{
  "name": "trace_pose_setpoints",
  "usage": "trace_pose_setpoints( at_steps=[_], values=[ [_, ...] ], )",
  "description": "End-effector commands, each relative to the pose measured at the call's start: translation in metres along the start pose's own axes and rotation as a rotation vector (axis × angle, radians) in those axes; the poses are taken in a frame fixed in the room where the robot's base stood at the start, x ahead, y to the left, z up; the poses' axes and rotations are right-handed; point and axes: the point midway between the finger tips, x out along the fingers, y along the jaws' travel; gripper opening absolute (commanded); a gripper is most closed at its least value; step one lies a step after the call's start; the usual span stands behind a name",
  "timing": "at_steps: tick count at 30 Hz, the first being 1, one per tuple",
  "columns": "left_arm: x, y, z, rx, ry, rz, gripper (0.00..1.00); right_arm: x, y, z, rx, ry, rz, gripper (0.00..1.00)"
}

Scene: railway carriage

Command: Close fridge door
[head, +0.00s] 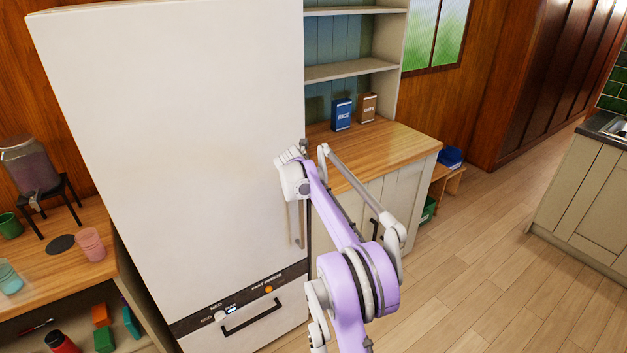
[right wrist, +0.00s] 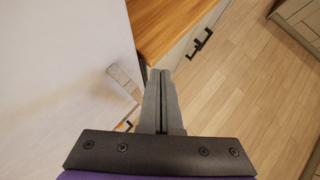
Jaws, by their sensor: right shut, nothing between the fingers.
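The tall white fridge (head: 170,130) fills the left middle of the head view. Its large upper door looks flush or nearly flush with the body; I cannot tell if a small gap is left. Its vertical handle (head: 296,222) is near the right edge, partly behind my arm. My right gripper (head: 290,155) is at the door's right edge, above the handle. In the right wrist view the gripper (right wrist: 162,72) is shut and empty, just right of the white door (right wrist: 60,70) and its handle (right wrist: 124,82). I cannot tell whether it touches the door. My left gripper is out of view.
A wooden counter (head: 385,145) with a blue rice box (head: 342,114) and a brown box (head: 367,107) adjoins the fridge's right. A side table (head: 62,285) with a drink dispenser (head: 35,165) and cups stands left. The wooden floor (head: 480,260) at right is clear.

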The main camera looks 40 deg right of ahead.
Motion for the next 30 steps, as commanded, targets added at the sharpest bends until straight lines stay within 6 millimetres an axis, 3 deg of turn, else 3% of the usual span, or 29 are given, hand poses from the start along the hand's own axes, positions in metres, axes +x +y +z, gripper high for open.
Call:
trace_pose_setpoints(
  at_steps=[12, 18, 26, 30],
  values=[
    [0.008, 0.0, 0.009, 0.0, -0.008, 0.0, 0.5, -0.069, -0.046, 0.014, 0.0, 0.0, 0.0, 0.0],
    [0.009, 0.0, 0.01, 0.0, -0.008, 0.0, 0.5, -0.081, -0.054, 0.017, -0.001, 0.0, 0.0, 0.0],
    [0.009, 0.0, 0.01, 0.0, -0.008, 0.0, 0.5, -0.083, -0.054, 0.017, 0.002, 0.001, 0.001, 0.0],
    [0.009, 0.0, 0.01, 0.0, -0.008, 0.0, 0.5, -0.1, -0.046, -0.002, 0.105, 0.021, 0.026, 0.0]
  ],
)
